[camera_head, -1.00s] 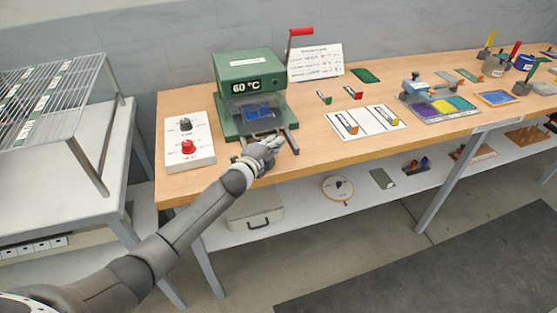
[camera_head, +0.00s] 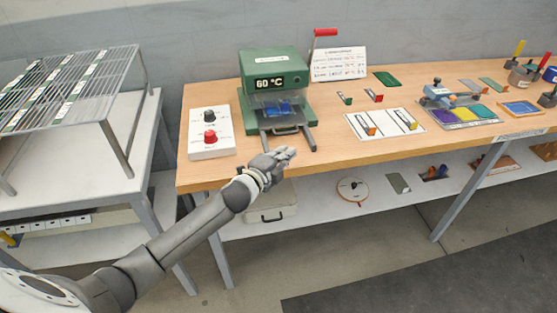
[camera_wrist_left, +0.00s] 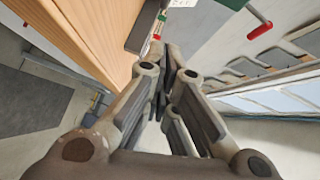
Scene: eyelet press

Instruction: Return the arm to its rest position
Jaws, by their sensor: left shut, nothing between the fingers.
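My left arm (camera_head: 190,230) reaches in from the lower left of the head view. Its gripper (camera_head: 288,153) is at the front edge of the wooden bench, in front of the green press (camera_head: 260,62), and apart from the press. In the left wrist view the fingers (camera_wrist_left: 165,85) are together with nothing between them. The press shows 60 °C on its display and has a red-handled lever (camera_head: 325,32). A blue piece (camera_head: 277,109) lies inside the press behind a clear guard. My right gripper is in neither view.
A white control box (camera_head: 209,140) with a black and a red knob stands left of the press. A wire rack (camera_head: 70,80) is on the left table. Cards, a color tray (camera_head: 463,115) and small tools lie along the bench (camera_head: 345,160). A lower shelf holds a case (camera_head: 271,213).

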